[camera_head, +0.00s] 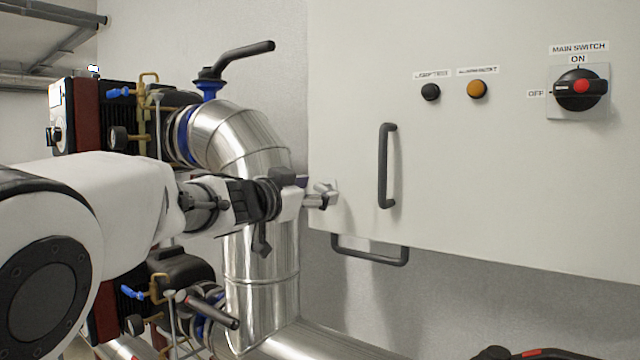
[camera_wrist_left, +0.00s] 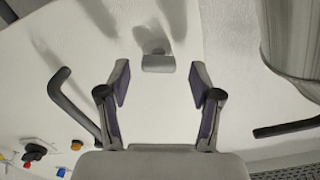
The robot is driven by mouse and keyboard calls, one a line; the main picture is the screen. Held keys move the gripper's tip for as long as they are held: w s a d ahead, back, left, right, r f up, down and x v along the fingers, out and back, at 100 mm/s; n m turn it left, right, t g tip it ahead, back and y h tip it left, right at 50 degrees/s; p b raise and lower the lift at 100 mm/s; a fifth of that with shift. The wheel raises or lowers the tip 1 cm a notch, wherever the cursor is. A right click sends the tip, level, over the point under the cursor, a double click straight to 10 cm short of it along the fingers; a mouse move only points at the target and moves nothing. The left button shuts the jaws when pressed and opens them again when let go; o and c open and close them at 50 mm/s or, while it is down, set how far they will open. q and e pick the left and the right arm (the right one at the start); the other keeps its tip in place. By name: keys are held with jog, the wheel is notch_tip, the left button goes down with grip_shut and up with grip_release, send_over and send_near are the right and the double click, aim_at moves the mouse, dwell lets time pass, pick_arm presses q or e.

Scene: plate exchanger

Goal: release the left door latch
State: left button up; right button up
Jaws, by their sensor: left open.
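The left door latch (camera_head: 329,188), a small grey metal piece, sits at the left edge of the pale cabinet door (camera_head: 450,170). In the left wrist view the latch (camera_wrist_left: 158,62) lies ahead between the fingertips, with clear gaps on both sides. My left gripper (camera_head: 306,198) reaches the latch from the left; it partly covers it in the head view. In the wrist view my left gripper (camera_wrist_left: 160,76) is open and holds nothing. Whether a finger touches the latch cannot be told. My right gripper is not in view.
A dark door handle (camera_head: 386,165) is right of the latch; a second handle (camera_head: 370,250) is below it. A shiny metal pipe (camera_head: 245,140) with a black lever (camera_head: 240,58) stands behind my left arm. The main switch (camera_head: 580,90) is at upper right.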

pick_arm(q)
jog(key=shift+x, duration=0.95)
jog(key=shift+s, duration=0.1)
jog(key=shift+c, duration=1)
jog(key=shift+r, duration=0.1)
jog(key=c, duration=0.9)
jog(key=n+p, duration=0.1)
jog(key=p, duration=0.2)
jog(key=r+n+p, duration=0.1)
jog(key=n+p, duration=0.1)
jog(key=p, duration=0.2)
jog(key=shift+c, duration=0.2)
jog(key=shift+f+n+p, duration=0.2)
jog(key=shift+n+p, duration=0.1)
jog(key=shift+p, duration=0.05)
jog(key=shift+f, duration=0.3)
